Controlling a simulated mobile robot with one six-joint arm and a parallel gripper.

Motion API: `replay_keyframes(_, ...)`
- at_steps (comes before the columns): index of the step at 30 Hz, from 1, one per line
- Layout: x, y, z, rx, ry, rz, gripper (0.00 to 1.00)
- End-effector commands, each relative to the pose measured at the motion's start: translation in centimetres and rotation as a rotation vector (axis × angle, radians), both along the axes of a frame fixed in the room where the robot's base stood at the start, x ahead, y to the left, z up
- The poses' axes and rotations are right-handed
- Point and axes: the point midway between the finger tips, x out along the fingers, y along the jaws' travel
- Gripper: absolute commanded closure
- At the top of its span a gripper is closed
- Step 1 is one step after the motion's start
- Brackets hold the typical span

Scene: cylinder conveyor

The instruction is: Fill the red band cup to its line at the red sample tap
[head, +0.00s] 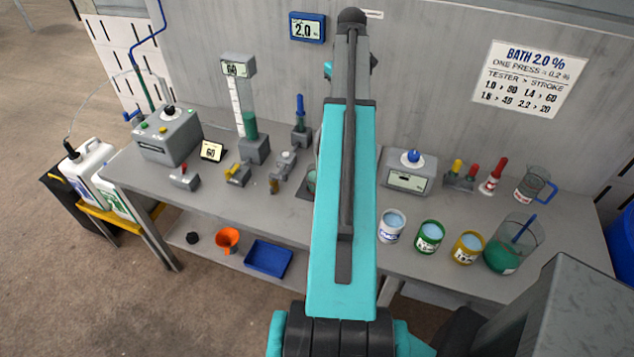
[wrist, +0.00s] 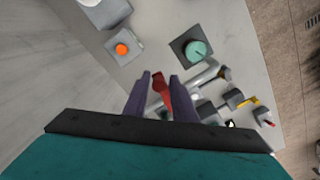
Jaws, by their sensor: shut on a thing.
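My gripper (wrist: 160,80) is shut on a narrow red thing (wrist: 160,93) in the wrist view. Too little of it shows to tell whether it is the red band cup. In the head view my arm hides the gripper. A small grey tap with a red handle (head: 184,177) stands at the left of the bench. Cups with a white band (head: 390,228), a green band (head: 430,238) and a yellow band (head: 467,248) stand at the right. No cup with a clear red band or fill line is visible.
A yellow-handled tap (head: 237,174) stands beside the red-handled one. A large green-filled beaker (head: 508,250) stands right of the cups. A grey meter (head: 408,175) and a clear jug (head: 533,187) stand behind. A blue tray (head: 268,258) lies on the lower shelf.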

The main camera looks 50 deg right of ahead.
Motion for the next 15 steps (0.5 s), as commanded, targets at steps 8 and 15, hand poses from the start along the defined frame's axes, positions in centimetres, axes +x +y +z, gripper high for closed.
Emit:
replay_keyframes(8, 0.1, -0.28, 0.19, -0.008, -0.005, 0.0, 0.95)
replay_keyframes(15, 0.22, -0.83, 0.2, -0.008, -0.004, 0.079, 0.95)
